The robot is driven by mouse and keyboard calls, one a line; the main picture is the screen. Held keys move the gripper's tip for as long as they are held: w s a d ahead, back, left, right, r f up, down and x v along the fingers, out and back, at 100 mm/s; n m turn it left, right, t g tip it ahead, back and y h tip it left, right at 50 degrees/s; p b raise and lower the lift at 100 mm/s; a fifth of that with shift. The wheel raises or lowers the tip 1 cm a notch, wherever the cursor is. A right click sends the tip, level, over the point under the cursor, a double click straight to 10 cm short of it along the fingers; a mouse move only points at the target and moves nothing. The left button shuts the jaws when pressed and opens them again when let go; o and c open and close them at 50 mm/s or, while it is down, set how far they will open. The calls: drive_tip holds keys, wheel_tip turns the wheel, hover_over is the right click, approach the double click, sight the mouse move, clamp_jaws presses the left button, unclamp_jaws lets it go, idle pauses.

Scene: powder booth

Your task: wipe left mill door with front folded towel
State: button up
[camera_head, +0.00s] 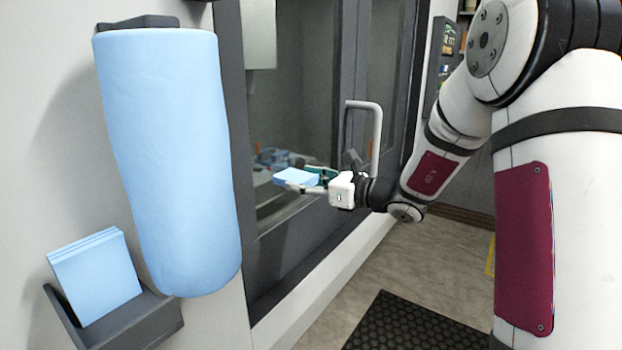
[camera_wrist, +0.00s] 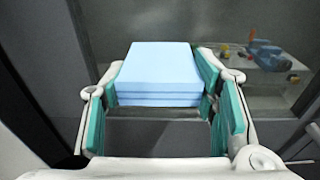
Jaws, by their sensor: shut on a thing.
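My gripper (camera_head: 318,178) is shut on a light blue folded towel (camera_head: 294,177), which sticks out ahead of the fingers. In the wrist view the towel (camera_wrist: 158,72) shows as a flat stack of layers between the teal finger pads of my gripper (camera_wrist: 155,95). The left mill door (camera_head: 297,100) is a dark-framed glass panel just beyond the towel. In the wrist view its glass (camera_wrist: 150,22) fills the background. I cannot tell whether the towel touches the glass.
A large blue roll (camera_head: 170,150) hangs on the wall at left. More folded blue towels (camera_head: 95,277) stand in a grey wall holder (camera_head: 130,318) below it. A light door handle (camera_head: 377,140) sticks out close to my gripper. A black mat (camera_head: 415,325) lies on the floor.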

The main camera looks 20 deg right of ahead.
sight(310, 173)
drive_tip(key=shift+w+r, duration=0.1)
drive_tip(key=shift+r, duration=0.6)
drive_tip(key=shift+w+d+b, duration=0.5)
drive_tip(key=shift+w+d, duration=1.5)
drive_tip(key=shift+d, duration=1.05)
drive_tip(key=shift+s+a+r+p, duration=0.2)
drive_tip(key=shift+s+a+p, duration=0.15)
drive_tip(key=shift+a, duration=0.4)
drive_tip(key=shift+s+a+r+p, duration=0.25)
drive_tip(key=shift+s+a, duration=0.2)
drive_tip(key=shift+a, duration=0.3)
drive_tip(key=shift+s+a+r+p, duration=0.2)
drive_tip(key=shift+s+a+p, duration=0.15)
drive_tip(key=shift+a, duration=0.4)
drive_tip(key=s+a+p, duration=0.1)
drive_tip(key=s+a, duration=0.3)
drive_tip(key=a, duration=0.1)
drive_tip(key=shift+d, duration=0.1)
